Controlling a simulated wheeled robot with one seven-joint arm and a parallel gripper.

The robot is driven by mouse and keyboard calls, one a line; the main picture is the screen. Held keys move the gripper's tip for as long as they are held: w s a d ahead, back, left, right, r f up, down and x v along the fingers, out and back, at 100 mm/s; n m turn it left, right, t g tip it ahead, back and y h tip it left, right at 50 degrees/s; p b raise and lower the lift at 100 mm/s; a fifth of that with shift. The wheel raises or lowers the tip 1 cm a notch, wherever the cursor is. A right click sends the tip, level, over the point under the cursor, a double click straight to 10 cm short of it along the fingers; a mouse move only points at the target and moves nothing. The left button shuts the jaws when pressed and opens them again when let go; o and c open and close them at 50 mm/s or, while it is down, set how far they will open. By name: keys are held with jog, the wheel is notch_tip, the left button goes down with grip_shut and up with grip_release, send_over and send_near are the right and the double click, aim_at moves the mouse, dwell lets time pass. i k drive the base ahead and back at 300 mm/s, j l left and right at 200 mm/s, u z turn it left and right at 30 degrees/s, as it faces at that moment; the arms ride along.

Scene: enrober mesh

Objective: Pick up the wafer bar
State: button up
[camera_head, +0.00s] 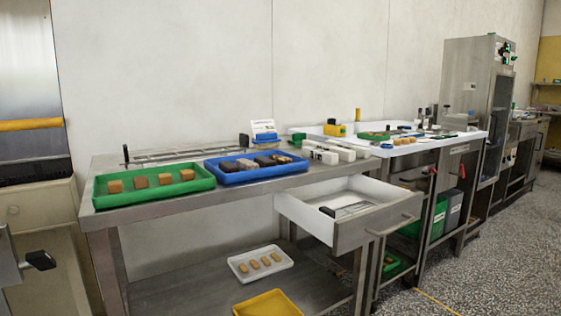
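Several tan, block-shaped pieces that look like wafer bars stand in a row in a green tray (152,197) on the left of the steel table; one is the leftmost piece (115,186). A blue tray (240,177) beside it holds several dark brown bars (265,161) and a lighter brown one. More small tan pieces (255,264) lie in a white tray (241,275) on the lower shelf. I cannot tell which piece is the wafer bar. My gripper cannot be made out in this view.
An open drawer (345,236) juts out under the table, with a black-handled tool inside. White blocks (320,155) stand right of the blue tray. A yellow tray (268,304) is low in front. A black-knobbed lever (40,261) is at lower left. The floor at right is clear.

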aim_at(227, 167)
jog(key=u, duration=1)
